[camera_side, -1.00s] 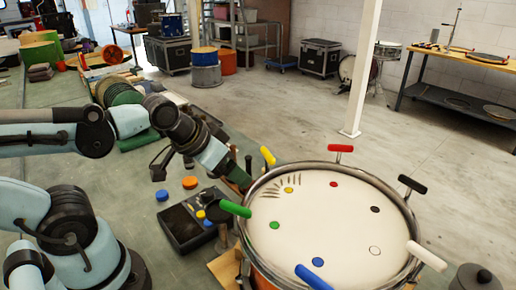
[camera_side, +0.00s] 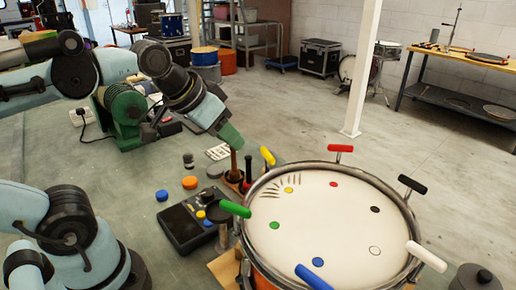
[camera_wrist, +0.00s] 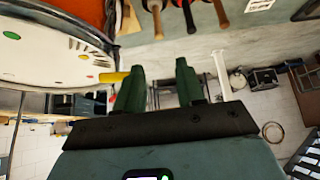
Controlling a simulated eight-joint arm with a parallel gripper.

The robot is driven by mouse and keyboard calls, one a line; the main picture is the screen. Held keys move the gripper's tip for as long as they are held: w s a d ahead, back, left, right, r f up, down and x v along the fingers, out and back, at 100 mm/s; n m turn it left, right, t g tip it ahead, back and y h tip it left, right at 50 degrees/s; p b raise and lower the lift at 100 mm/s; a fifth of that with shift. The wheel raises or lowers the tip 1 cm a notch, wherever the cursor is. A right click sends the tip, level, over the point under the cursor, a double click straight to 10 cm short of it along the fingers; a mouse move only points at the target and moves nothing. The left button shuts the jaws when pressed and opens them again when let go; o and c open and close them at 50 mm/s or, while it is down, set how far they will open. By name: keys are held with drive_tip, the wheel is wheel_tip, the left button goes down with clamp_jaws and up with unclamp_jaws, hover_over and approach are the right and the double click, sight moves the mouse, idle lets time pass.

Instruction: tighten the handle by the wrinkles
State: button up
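The drum (camera_side: 330,225) has a white head with coloured dots and a coloured T-handle at each rim station. Short dark wrinkles (camera_side: 270,191) mark the head by the yellow dot (camera_side: 288,190), nearest the yellow handle (camera_side: 267,156). The green handle (camera_side: 235,209) is further along the rim. My gripper (camera_side: 231,136) is in the air above and left of the yellow handle, apart from it. In the wrist view my gripper (camera_wrist: 160,88) has its two green fingers apart with nothing between them. The yellow handle (camera_wrist: 113,77) shows just left of them, and the wrinkles (camera_wrist: 80,46) beyond.
Upright tools with wooden and red handles (camera_side: 233,165) stand beside the drum, below my gripper. A black device (camera_side: 190,222) with knobs lies on the bench, with blue (camera_side: 162,196) and orange (camera_side: 190,182) pucks nearby. A green machine (camera_side: 122,112) stands at the back.

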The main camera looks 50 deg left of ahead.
wheel_tip(320, 180, up, 15)
drive_tip(key=n+g, duration=0.7)
drive_tip(key=n, duration=0.7)
hover_over(268, 152)
drive_tip(key=f, duration=0.1)
wheel_tip(268, 152, down, 17)
drive_tip(key=shift+r, duration=0.1)
clamp_jaws()
